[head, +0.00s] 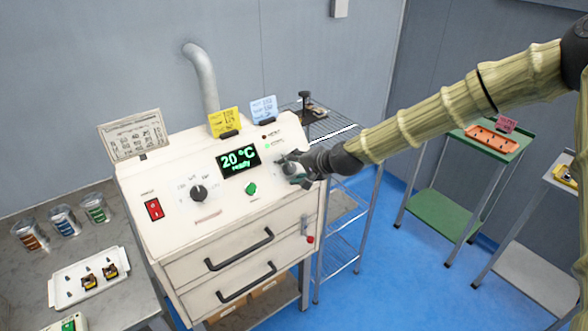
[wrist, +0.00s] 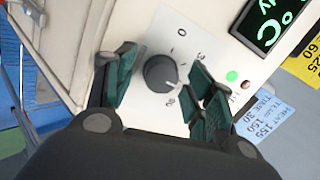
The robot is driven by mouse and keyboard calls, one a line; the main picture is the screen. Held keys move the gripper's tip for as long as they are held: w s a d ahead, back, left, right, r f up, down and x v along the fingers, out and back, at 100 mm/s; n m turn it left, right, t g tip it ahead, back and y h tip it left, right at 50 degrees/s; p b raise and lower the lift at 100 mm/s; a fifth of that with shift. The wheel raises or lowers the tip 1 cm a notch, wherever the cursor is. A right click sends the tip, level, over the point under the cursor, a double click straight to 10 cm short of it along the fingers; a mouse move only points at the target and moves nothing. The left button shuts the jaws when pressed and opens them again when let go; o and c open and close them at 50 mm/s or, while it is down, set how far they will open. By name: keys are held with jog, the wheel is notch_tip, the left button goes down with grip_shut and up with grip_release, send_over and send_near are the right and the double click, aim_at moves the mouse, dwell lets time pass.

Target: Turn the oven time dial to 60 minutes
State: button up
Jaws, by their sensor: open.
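The white oven (head: 165,225) stands at the centre of the head view. Its time dial (wrist: 160,73) is a round dark knob on a pale scale plate in the wrist view; a 0 is readable on the scale and other marks are too small to be sure of. A small pale pointer mark seems to lie toward the knob's lower right. My gripper (wrist: 166,78) is open, with one green-padded finger on each side of the knob and visible gaps between. In the head view, my gripper (head: 297,172) is at the panel's right side and largely hides this dial.
A second black dial (head: 199,193), a red switch (head: 154,209), a green button (head: 251,189) and a display (head: 239,161) reading 20 °C share the panel. Yellow (head: 224,121) and blue cards (head: 264,108) stand on top. A wire rack (head: 345,205) is close on the right.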

jog(key=v, duration=1.2)
jog(key=shift+f, duration=0.1)
